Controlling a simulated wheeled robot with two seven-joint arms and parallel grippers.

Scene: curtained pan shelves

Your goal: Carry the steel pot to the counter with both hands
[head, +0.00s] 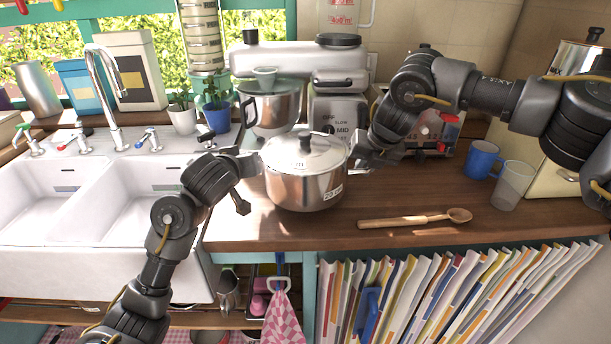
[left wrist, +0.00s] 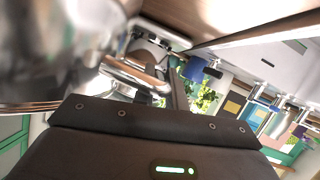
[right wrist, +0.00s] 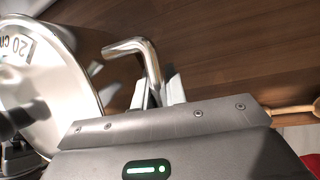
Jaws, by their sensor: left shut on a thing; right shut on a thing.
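The steel pot (head: 305,185) with its lid and dark knob is upright at the wooden counter (head: 400,205), between my two grippers. I cannot tell whether its base touches the wood. My left gripper (head: 250,170) is shut on the pot's left handle; the handle also shows in the left wrist view (left wrist: 135,75). My right gripper (head: 358,160) is shut on the right handle, a bent steel bar seen in the right wrist view (right wrist: 150,62).
A wooden spoon (head: 415,219) lies in front right of the pot. A stand mixer (head: 300,65) stands behind it. A blue mug (head: 482,160) and a clear cup (head: 512,185) stand at the right. The white double sink (head: 120,200) is at the left.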

